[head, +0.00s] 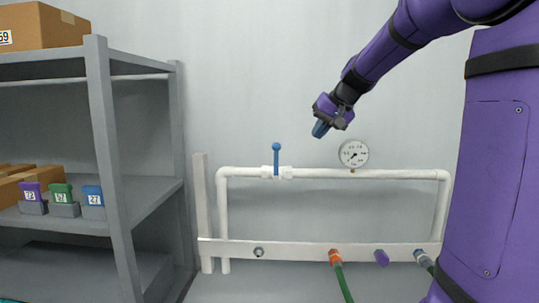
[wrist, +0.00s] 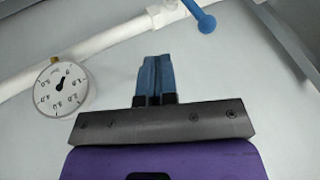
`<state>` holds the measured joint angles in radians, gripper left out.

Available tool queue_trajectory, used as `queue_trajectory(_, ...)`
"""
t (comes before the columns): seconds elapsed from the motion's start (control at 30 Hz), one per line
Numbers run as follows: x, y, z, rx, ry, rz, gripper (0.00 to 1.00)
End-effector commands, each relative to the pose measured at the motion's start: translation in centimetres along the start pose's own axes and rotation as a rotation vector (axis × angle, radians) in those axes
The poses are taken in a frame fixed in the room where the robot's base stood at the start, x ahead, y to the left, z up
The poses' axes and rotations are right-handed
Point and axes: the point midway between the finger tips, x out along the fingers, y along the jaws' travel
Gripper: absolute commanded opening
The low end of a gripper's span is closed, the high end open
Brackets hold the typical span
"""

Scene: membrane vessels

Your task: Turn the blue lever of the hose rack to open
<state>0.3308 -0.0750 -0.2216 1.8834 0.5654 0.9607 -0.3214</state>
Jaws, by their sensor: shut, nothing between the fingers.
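The blue lever (head: 276,160) stands upright on the white valve body of the rack's top pipe in the head view, its round knob at the upper end. It also shows at the top of the wrist view (wrist: 204,18), partly cut off by the frame edge. My gripper (head: 320,130) is above the pipe, to the right of the lever and apart from it. Its blue fingers (wrist: 157,75) are together with nothing between them. The white hose rack (head: 225,215) is a pipe frame with a lower rail.
A round gauge (head: 354,153) sits on the top pipe right of the lever; the wrist view shows it too (wrist: 62,87). The lower rail (head: 300,250) carries an orange fitting (head: 335,257) with a green hose, and a purple one (head: 382,258). Grey shelves (head: 105,150) stand left.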

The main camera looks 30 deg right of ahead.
Motion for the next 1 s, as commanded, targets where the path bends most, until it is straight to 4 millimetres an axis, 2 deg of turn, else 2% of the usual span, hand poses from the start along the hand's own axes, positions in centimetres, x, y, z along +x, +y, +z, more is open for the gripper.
queue_trajectory(0.17, 0.9, 0.3, -0.5, 0.007, 0.003, -0.002, 0.00)
queue_trajectory(0.27, 2.1, 0.3, -0.5, 0.007, 0.002, -0.002, 0.00)
queue_trajectory(0.7, 10.3, 0.3, -0.4, 0.007, 0.000, -0.001, 0.00)
queue_trajectory(0.8, 10.9, -1.2, -0.4, 0.003, 0.002, -0.003, 0.00)
queue_trajectory(1.0, 11.7, -2.9, -0.5, 0.004, 0.003, -0.002, 0.00)
